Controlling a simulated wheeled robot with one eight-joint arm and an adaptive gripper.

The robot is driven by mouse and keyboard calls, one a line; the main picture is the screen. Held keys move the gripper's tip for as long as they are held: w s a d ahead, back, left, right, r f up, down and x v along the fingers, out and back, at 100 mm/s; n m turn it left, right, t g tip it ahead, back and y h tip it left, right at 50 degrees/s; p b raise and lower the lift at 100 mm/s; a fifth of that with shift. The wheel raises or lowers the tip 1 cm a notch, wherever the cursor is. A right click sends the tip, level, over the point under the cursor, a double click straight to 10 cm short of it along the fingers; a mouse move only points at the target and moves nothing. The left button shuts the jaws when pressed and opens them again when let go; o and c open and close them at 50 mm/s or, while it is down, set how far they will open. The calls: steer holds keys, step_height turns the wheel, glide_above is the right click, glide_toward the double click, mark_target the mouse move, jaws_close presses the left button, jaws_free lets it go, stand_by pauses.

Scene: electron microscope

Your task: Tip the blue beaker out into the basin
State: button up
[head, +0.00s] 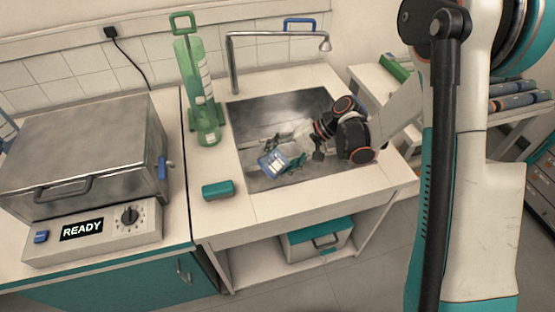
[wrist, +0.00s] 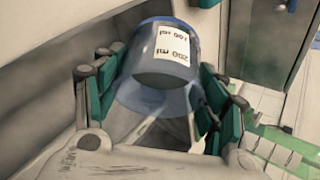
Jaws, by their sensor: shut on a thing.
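The blue beaker (head: 271,163) is held tilted, lying nearly on its side, over the grey metal basin (head: 285,108) in the head view. In the wrist view the beaker (wrist: 165,60) is clear blue with a white label reading 100 and 200 ml. My gripper (head: 283,155) is shut on it, with green finger pads (wrist: 160,108) on both sides of its wall. I cannot tell whether any liquid is in the beaker or is coming out.
A tap (head: 232,65) rises at the basin's back edge. A tall green-based bottle (head: 207,110) stands left of the basin. An oven-like unit reading READY (head: 85,150) stands at far left.

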steer(key=g+y, duration=0.1)
steer(key=y, duration=0.1)
steer(key=w+d+r+m+y, duration=0.1)
steer(key=y, duration=0.1)
steer(key=shift+d+g, duration=0.2)
steer(key=shift+g, duration=0.2)
steer(key=shift+w+d+r+m+g+y, duration=0.15)
steer(key=shift+d+m+g+y, duration=0.1)
steer(key=shift+y, duration=0.5)
steer(key=shift+w+d+r+m+g+y, duration=0.1)
steer(key=shift+d+m+g+y, duration=0.15)
steer(key=shift+y, duration=0.45)
steer(key=shift+w+d+r+m+g+y, duration=0.15)
steer(key=shift+m+y, duration=0.15)
steer(key=shift+y, duration=0.45)
steer(key=shift+r+p, duration=1.15)
steer(key=shift+r, duration=1.45)
step_height(320, 180, up, 3)
steer(key=n+t+h+p, duration=0.1)
steer(key=t+h+p, duration=0.1)
steer(key=h, duration=0.4)
steer(key=n+t+h+p, duration=0.2)
steer(key=t+h+p, duration=0.1)
steer(key=h, duration=0.3)
steer(key=n+t+h+p, duration=0.1)
steer(key=t+h+p, duration=0.2)
steer(key=h, duration=0.3)
steer(key=shift+f+n+t+h+p, duration=0.1)
steer(key=shift+n+t+h+p, duration=0.2)
steer(key=shift+p, duration=0.1)
